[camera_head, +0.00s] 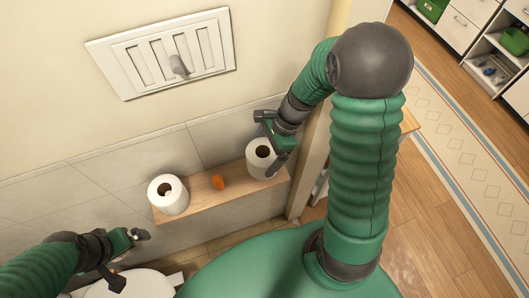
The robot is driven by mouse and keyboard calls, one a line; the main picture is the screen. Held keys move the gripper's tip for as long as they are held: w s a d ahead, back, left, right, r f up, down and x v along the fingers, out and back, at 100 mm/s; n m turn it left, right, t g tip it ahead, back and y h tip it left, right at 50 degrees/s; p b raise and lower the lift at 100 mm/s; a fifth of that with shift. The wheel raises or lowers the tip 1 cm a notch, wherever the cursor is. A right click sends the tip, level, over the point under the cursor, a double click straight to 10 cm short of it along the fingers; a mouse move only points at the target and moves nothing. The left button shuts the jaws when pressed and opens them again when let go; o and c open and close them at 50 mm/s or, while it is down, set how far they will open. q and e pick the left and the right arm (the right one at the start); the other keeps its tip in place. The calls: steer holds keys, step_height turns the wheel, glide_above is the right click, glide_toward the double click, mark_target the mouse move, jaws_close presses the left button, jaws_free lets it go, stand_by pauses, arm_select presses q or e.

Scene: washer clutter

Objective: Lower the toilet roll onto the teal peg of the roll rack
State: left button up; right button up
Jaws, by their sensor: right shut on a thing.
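A white toilet roll (259,166) is at the right end of a wooden board (236,194) on the tiled wall, its dark core facing up. My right gripper (272,143) is shut on this roll from its right and far side. I cannot tell whether the roll touches the board. My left gripper (128,257) is open and empty at lower left, apart from the board.
A small orange object (217,182) lies on the board between the rolls. A white vent-like panel (165,55) with a grey handle is on the wall above. A white toilet (130,286) is at lower left. Shelves (490,50) and a rug (460,150) are at right.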

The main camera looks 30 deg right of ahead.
steer(key=shift+f, duration=0.1)
steer(key=shift+f+b, duration=0.7)
steer(key=shift+f, duration=0.2)
steer(key=shift+f+b, duration=0.35)
steer(key=shift+f, duration=0.25)
steer(key=o, duration=1.3)
